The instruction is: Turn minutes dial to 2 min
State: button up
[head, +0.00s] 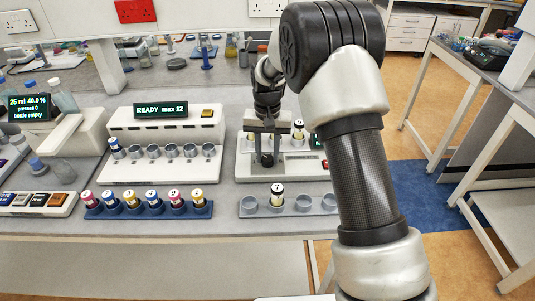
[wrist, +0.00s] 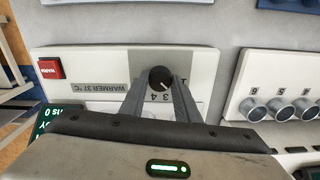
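The black round dial (wrist: 161,78) sits on the white face of the warmer (wrist: 105,65), with printed numbers 1, 3 and 4 visible around it. The wrist view shows the warmer upside down. My gripper (wrist: 161,80) has one finger on each side of the dial, very close to it; firm contact is not clear. In the head view my gripper (head: 267,157) points down over the dial at the front of the warmer (head: 245,172). A dark display (wrist: 50,120) is partly hidden by my gripper; its visible text ends in "ns 0".
A red button (wrist: 50,68) is on the same panel. A grey rack (head: 318,206) with one capped vial (head: 277,194) stands just in front. A blue rack (head: 146,212) of several vials and a "READY max 12" machine (head: 160,130) stand to the left.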

aim_at(267, 158)
jog(key=o, duration=0.4)
jog(key=shift+r, duration=0.1)
notch_tip(267, 158, up, 17)
jog(key=shift+r+p, duration=0.15)
jog(key=shift+p, duration=0.2)
